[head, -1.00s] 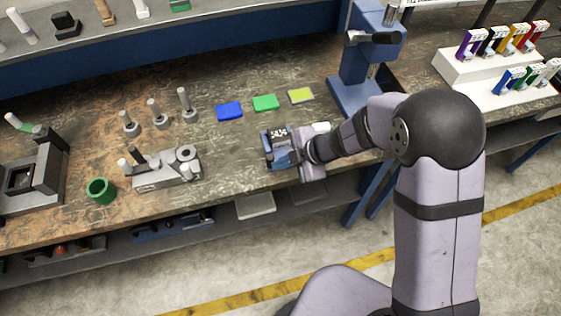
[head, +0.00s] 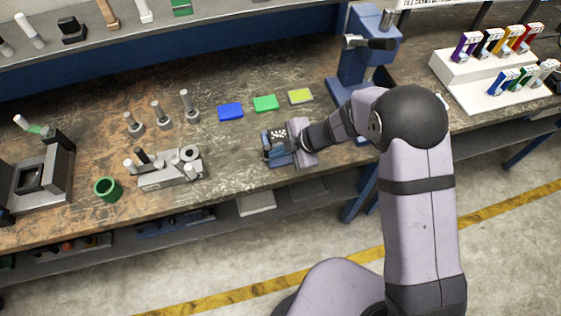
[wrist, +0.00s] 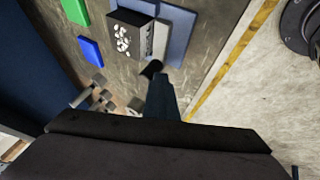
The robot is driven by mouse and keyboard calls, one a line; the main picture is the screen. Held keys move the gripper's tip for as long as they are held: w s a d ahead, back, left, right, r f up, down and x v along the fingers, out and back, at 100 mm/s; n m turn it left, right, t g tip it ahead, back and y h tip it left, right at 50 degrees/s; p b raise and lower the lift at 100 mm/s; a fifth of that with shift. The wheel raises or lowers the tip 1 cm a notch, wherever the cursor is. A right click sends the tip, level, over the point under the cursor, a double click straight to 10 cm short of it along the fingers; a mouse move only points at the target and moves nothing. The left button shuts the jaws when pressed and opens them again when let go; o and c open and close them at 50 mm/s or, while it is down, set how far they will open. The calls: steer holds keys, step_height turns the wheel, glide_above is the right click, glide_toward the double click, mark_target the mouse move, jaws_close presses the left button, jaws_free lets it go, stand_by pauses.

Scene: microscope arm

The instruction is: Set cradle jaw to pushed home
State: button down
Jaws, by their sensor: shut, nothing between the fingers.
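The blue cradle (head: 283,159) stands near the front edge of the bench, left of my gripper. It holds a dark block with white spots (head: 278,134). In the wrist view the block (wrist: 124,38) sits beside a grey jaw piece (wrist: 160,40) on the blue base (wrist: 182,32). A black knob (wrist: 152,69) sticks out at the jaw's near side. My gripper (wrist: 162,82) is shut and empty, its tips close to the knob; I cannot tell whether they touch. In the head view my gripper's body hides the cradle's right side.
Blue (head: 230,111), green (head: 265,103) and yellow (head: 301,96) pads lie behind the cradle. A grey fixture with pegs (head: 170,172) and a green cup (head: 107,189) stand left. A blue microscope stand (head: 358,60) rises behind my arm. Bare bench lies between the fixture and cradle.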

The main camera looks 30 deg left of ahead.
steer(key=shift+w+r, duration=0.1)
steer(key=shift+s+d, duration=0.2)
steer(key=shift+d, duration=0.1)
steer(key=s+d, duration=0.1)
steer(key=s+d+b, duration=0.1)
steer(key=d, duration=0.1)
steer(key=v, duration=0.9)
steer(key=shift+d+r, duration=0.2)
steer(key=shift+r, duration=0.1)
